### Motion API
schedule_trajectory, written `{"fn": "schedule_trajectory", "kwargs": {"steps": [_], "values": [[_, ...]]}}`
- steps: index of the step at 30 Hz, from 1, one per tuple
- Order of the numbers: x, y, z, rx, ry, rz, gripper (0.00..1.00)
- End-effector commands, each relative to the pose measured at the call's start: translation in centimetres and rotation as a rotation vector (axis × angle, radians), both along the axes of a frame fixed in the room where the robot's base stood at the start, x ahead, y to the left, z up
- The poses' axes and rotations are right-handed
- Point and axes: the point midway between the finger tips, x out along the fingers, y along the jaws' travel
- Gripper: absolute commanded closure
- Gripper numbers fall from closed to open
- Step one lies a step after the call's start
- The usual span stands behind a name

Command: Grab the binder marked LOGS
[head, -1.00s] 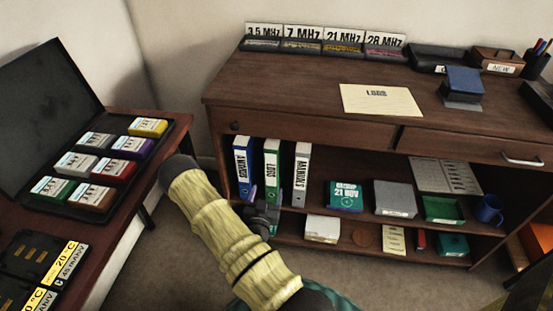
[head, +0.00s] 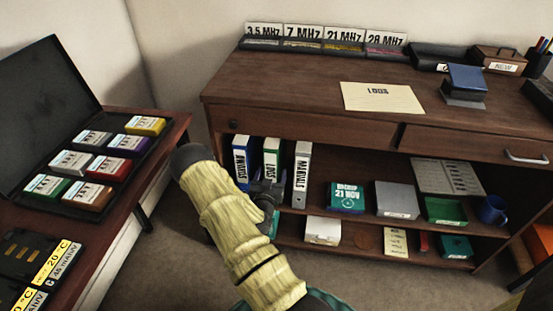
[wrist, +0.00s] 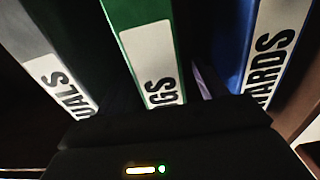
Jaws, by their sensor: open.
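The green LOGS binder (head: 272,155) stands upright on the desk's upper shelf, between the blue AWARDS binder (head: 241,158) and the pale grey MANUALS binder (head: 302,165). My gripper (head: 266,192) is open in front of the LOGS binder and hides its lower part in the head view. In the wrist view the picture is turned over; the LOGS spine (wrist: 140,45) is in the middle, MANUALS (wrist: 45,60) at left and AWARDS (wrist: 275,45) at right. The gripper's dark body (wrist: 165,145) covers the lower part there. Its fingertips and any contact are hidden.
A teal box (head: 345,197), a grey box (head: 397,199) and a green tray (head: 445,211) share the shelf to the right. The desk top (head: 300,95) overhangs the binders. A sheet marked LOGS (head: 383,97) lies on it. A side table (head: 170,130) stands left.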

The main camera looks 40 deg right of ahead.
Motion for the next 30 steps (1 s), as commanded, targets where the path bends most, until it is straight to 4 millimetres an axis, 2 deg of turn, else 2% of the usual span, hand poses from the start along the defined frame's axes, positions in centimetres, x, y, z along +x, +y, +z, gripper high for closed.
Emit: {"fn": "schedule_trajectory", "kwargs": {"steps": [6,9,25,30], "values": [[2.2,-2.4,-0.4,-0.001,-0.002,-0.001,0.29],[2.7,-3.0,-0.3,-0.002,-0.001,0.0,0.29],[2.7,-3.0,-0.2,-0.001,0.001,0.0,0.29],[2.7,-3.0,-0.2,-0.001,0.001,0.0,0.62]]}}
